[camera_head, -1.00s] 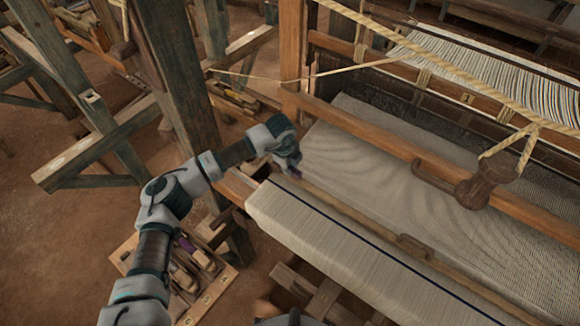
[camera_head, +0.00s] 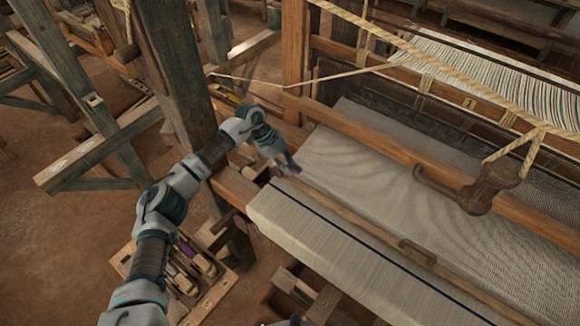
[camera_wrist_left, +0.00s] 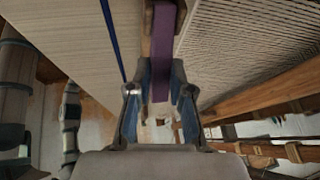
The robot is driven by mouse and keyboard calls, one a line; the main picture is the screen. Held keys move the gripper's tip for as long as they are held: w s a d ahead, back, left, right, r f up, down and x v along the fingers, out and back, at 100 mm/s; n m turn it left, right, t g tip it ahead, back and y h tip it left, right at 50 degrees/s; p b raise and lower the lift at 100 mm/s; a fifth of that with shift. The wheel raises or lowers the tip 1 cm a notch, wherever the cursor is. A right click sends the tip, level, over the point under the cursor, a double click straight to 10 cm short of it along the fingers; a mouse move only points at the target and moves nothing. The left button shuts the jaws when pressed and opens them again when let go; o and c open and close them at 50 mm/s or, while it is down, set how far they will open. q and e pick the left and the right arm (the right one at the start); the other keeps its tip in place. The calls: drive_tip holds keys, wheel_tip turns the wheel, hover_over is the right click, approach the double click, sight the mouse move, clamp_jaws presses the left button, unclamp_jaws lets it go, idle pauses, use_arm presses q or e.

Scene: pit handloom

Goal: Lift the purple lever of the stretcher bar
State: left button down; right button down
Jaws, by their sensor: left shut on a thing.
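The stretcher bar (camera_head: 350,214) is a long thin wooden bar lying across the woven cloth (camera_head: 385,185). Its purple lever (camera_wrist_left: 162,50) runs up the middle of the left wrist view, and its lower end is between my fingers. My left gripper (camera_head: 291,166) is at the bar's left end in the head view, where only a small bit of purple shows at the fingertips. In the left wrist view the gripper (camera_wrist_left: 160,85) is shut on the lever, one finger on each side. How far the lever is raised is hard to tell. My right gripper is not in view.
A wooden beam (camera_head: 400,150) with a curved wooden handle (camera_head: 490,188) and ropes crosses behind the cloth. A thick loom post (camera_head: 180,70) stands close behind my left arm. A wooden tray of tools (camera_head: 215,290) sits low beside my arm.

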use_arm(q)
drive_tip(key=shift+w+a+r+g+h, duration=0.2)
drive_tip(key=shift+a+g+h, duration=0.1)
drive_tip(key=shift+h, duration=0.3)
drive_tip(key=c, duration=1)
unclamp_jaws()
drive_tip(key=shift+a, duration=0.1)
drive_tip(key=shift+c, duration=0.2)
drive_tip(key=v, duration=0.7)
drive_tip(key=shift+a, duration=0.25)
drive_tip(key=shift+w+d+r, duration=0.15)
